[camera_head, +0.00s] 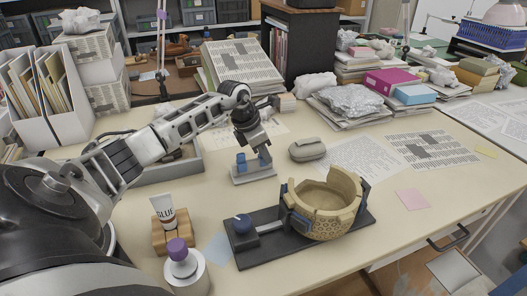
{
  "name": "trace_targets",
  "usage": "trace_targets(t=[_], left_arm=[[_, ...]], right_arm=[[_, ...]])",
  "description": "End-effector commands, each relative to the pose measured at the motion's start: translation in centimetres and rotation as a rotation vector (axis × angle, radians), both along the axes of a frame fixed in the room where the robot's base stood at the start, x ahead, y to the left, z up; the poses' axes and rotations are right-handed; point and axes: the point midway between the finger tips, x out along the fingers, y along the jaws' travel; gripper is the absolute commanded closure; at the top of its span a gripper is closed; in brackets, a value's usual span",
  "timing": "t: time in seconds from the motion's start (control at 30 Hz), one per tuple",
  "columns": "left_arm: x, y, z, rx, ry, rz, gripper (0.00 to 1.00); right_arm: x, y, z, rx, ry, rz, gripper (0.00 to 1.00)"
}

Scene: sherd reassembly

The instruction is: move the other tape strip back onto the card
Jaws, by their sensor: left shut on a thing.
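My left gripper (256,151) points down over a small pale grey card holder (252,177) in the middle of the table. It is shut, and its fingertips are at a blue tape strip (264,158) on the holder's right side. Another blue tape strip (241,163) stands at the holder's left side. The fingers partly hide the held strip, and I cannot tell whether it touches the holder. My right gripper is not in view.
A tan broken pot (325,204) sits in a dark clamp base (262,252) at front right. A grey-green case (307,149) lies right of the holder. Printed sheets (433,149) lie further right.

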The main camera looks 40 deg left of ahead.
Motion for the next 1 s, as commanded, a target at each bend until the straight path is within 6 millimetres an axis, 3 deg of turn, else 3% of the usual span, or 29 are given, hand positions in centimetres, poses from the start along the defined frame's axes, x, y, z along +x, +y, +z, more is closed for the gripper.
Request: trace_targets(t=[0.87, 0.9, 0.97, 1.0], left_arm=[[0.01, 0.02, -0.28, -0.001, -0.001, 0.001, 0.88], [0.01, 0.01, -0.28, 0.0, -0.001, 0.0, 0.74], [0.01, 0.01, -0.29, -0.001, -0.001, 0.001, 0.57], [0.01, 0.01, -0.29, 0.0, -0.001, 0.0, 0.54]], right_arm=[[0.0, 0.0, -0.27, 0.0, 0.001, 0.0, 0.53], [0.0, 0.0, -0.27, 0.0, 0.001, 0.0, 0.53], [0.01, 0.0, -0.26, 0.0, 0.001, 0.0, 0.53], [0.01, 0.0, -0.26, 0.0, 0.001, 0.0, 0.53]])
